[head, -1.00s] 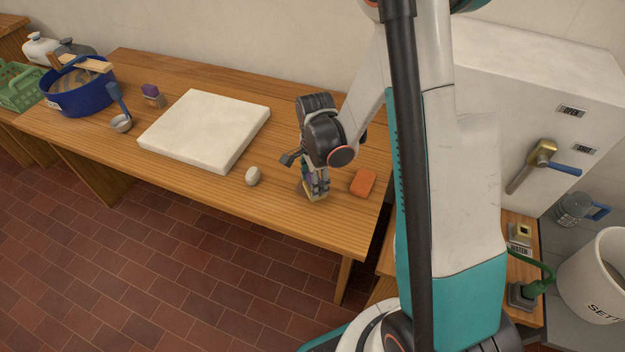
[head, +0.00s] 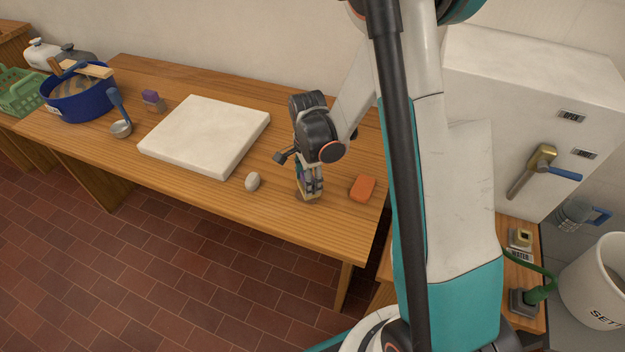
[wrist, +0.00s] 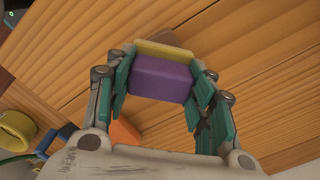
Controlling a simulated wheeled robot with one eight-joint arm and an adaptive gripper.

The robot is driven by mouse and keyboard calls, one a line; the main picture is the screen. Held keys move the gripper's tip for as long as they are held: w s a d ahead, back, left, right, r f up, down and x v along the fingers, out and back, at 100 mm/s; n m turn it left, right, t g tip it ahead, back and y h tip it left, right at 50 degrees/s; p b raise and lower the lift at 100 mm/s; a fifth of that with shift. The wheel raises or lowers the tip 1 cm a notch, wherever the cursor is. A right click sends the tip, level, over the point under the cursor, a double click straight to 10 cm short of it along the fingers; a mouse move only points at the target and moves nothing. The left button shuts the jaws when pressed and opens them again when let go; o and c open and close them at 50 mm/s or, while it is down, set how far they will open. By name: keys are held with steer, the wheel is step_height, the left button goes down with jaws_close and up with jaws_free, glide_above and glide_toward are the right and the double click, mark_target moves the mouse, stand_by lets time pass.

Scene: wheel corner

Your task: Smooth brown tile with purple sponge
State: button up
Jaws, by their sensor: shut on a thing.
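My gripper (head: 311,186) points down at the front right of the wooden table, left of an orange block. In the wrist view my gripper (wrist: 160,88) is shut on a purple sponge (wrist: 160,80) with a yellow layer (wrist: 165,49) on its far side. The sponge is mostly hidden by the fingers in the head view, at or just above the table top.
The orange block (head: 362,188) lies close right of my gripper, a pale egg-shaped stone (head: 252,181) to its left. A white slab (head: 205,135), a small purple-topped block (head: 153,101), a ladle (head: 120,127) and a blue tub (head: 80,100) stand farther left. The table's front edge is near.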

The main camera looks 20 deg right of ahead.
steer(key=shift+w+a, duration=0.15)
steer(key=shift+w+a, duration=0.8)
steer(key=shift+w, duration=0.05)
steer(key=shift+w+d, duration=0.1)
steer(key=shift+d, duration=0.05)
steer(key=shift+w+d, duration=0.45)
steer(key=shift+d, duration=0.1)
steer(key=shift+d, duration=0.1)
steer(key=shift+s+d+b, duration=0.3)
steer(key=shift+s+d, duration=0.55)
steer(key=shift+s, duration=0.1)
steer(key=shift+s, duration=0.1)
